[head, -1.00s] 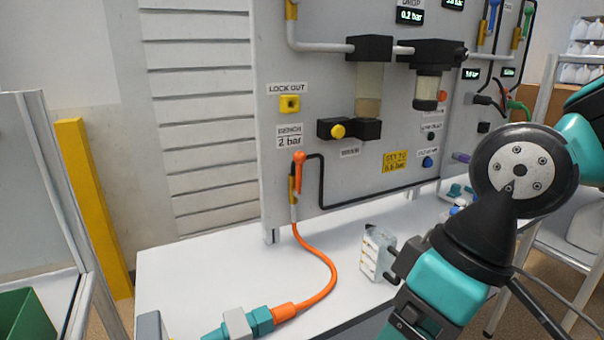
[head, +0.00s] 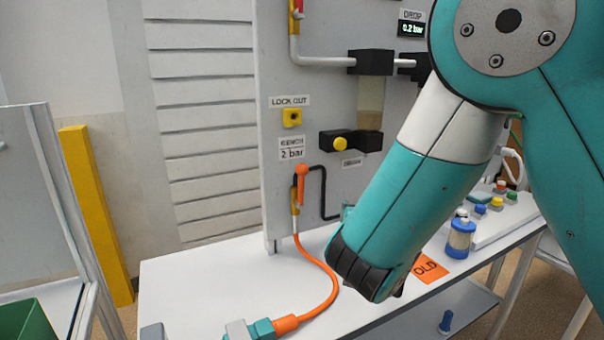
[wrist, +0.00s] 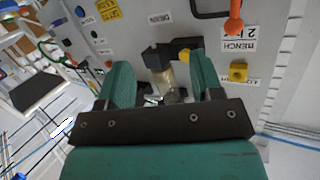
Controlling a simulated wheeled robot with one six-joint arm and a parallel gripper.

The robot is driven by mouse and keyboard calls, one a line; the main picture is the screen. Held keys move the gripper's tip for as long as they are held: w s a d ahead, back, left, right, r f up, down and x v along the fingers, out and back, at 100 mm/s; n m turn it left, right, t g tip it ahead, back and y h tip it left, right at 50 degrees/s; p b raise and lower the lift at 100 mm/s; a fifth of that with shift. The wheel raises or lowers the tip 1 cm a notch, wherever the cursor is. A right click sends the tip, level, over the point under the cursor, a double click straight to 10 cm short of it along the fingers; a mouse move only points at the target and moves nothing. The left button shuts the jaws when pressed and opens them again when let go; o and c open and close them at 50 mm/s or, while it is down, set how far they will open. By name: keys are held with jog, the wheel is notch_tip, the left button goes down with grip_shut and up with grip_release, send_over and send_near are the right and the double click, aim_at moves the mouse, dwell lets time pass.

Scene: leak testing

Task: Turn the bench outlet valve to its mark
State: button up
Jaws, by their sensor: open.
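The bench outlet valve's orange handle (head: 301,185) stands about vertical, its round end up, below the "BENCH 2 bar" label (head: 291,148) on the grey panel. An orange hose (head: 328,275) leads down from the valve to the bench. I cannot make out its mark. In the wrist view the panel appears upside down, and the handle (wrist: 234,18) is at the top right, partly cut off. My gripper (wrist: 162,72) is open and empty, with its two teal fingers apart. It is clear of the handle, which lies up and right of the fingers.
The yellow lock-out piece (head: 291,118) sits above the valve. A black filter block with a yellow knob (head: 340,144) juts out to its right, and appears between my fingers in the wrist view. A black pipe (head: 324,190) runs beside the handle. The white bench (head: 215,270) is mostly clear at left.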

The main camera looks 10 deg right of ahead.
jog(key=a+r+n+t+y, duration=0.1)
jog(key=a+n+t+y, duration=0.3)
jog(key=a, duration=0.3)
jog(key=g+p, duration=0.1)
jog(key=p, duration=1.6)
send_near(302, 177)
jog(key=shift+y, duration=0.4)
jog(key=w, duration=0.9)
jog(key=shift+w+a+r, duration=0.1)
jog(key=shift+a+r, duration=0.15)
jog(key=shift+r, duration=0.1)
jog(key=shift+w+a+f, duration=0.15)
jog(key=shift+w+f, duration=0.05)
jog(key=shift+w, duration=0.65)
grip_shut()
